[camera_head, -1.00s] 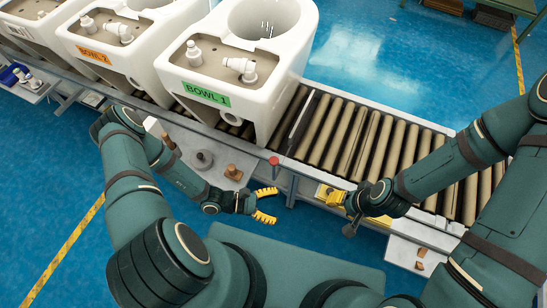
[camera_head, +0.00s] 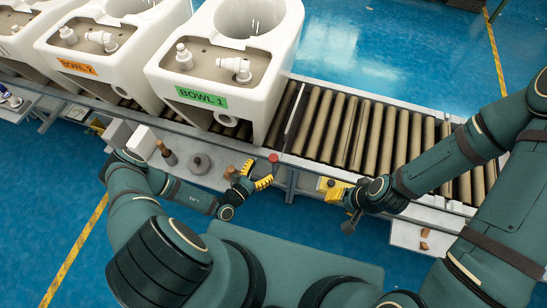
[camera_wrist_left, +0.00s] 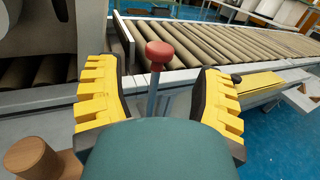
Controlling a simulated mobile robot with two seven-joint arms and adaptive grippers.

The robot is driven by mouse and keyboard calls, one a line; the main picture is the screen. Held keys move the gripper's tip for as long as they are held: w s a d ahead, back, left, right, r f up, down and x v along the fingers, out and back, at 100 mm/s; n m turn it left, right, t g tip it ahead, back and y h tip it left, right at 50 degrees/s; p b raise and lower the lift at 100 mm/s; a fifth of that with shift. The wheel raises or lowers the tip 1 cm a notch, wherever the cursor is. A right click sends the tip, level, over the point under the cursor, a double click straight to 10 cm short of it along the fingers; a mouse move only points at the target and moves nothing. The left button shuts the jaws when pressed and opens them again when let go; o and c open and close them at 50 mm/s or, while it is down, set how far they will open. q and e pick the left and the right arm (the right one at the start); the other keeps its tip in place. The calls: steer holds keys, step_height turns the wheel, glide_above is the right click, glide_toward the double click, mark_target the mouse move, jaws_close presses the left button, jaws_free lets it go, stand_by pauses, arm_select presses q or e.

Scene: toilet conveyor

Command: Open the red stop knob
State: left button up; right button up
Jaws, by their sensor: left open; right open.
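The red stop knob (camera_head: 273,158) stands on the front rail of the roller conveyor, just right of the toilet marked BOWL 1. In the left wrist view the red knob (camera_wrist_left: 159,52) tops a thin upright stem, seen between the two yellow fingers. My left gripper (camera_head: 256,174) is open, its yellow fingers close to the knob in the head view. It also shows in the left wrist view (camera_wrist_left: 160,95), with the fingers spread; whether they touch the stem cannot be told.
The toilet marked BOWL 1 (camera_head: 168,82) and the toilet marked BOWL 2 (camera_head: 60,50) stand on the conveyor (camera_head: 352,135). A grey tray (camera_head: 218,177) below the rail holds a round grey part and wooden-handled tools. Empty rollers lie to the right.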

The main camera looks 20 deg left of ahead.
mark_target(274, 157)
arm_select(q)
steer(key=b+x, duration=0.1)
steer(key=x, duration=0.6)
jaws_close()
